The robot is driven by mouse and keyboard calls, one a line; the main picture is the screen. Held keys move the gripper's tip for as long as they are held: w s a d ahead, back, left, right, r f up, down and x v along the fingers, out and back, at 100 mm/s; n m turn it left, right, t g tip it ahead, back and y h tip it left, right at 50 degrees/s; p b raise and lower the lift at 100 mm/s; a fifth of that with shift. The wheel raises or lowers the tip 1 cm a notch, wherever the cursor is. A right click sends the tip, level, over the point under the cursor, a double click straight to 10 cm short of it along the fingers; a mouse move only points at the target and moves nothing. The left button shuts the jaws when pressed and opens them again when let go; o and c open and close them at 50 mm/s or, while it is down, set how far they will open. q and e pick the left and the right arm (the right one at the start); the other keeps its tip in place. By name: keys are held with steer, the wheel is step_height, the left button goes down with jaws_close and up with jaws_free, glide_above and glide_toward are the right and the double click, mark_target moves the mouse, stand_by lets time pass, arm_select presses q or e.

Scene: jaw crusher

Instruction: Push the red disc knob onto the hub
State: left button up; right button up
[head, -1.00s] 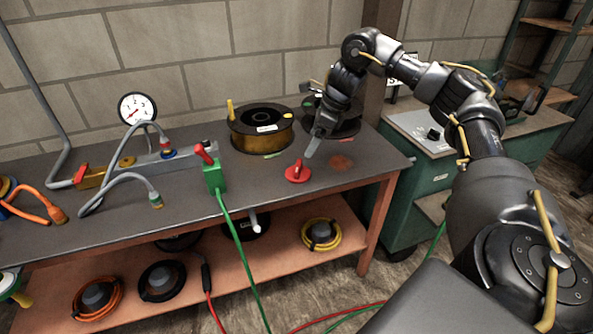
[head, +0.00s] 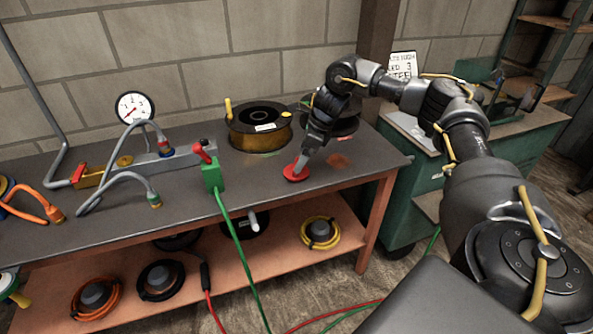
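The red disc knob (head: 294,175) lies flat on the dark bench top, near the front edge and right of the green block. My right gripper (head: 300,165) reaches down to it from the upper right. Its fingertips are at the knob's raised middle and hide most of it. Whether the fingers are open or closed on it cannot be told. I cannot make out which part is the hub. My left gripper is not in view.
A green block with a red lever (head: 212,172) stands left of the knob. A cable spool (head: 258,137) is behind it. A pressure gauge (head: 134,108) and grey hoses stand further left.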

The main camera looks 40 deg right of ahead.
steer(key=x, duration=0.3)
steer(key=shift+f, duration=0.3)
steer(key=shift+w+f, duration=0.1)
steer(key=shift+f, duration=0.05)
steer(key=c, duration=0.9)
steer(key=shift+c, duration=0.5)
steer(key=shift+r, duration=0.35)
steer(key=r, duration=0.3)
steer(key=shift+s+r, duration=0.25)
steer(key=shift+s, duration=0.1)
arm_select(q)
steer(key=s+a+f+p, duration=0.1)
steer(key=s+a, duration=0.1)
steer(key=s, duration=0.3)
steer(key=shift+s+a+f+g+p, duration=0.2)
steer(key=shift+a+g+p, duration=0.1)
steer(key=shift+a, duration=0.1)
arm_select(e)
steer(key=s+a+r, duration=0.1)
steer(key=s+r, duration=0.7)
steer(key=s, duration=0.5)
steer(key=shift+r, duration=0.4)
steer(key=shift+s+a, duration=0.1)
steer(key=shift+a, duration=0.05)
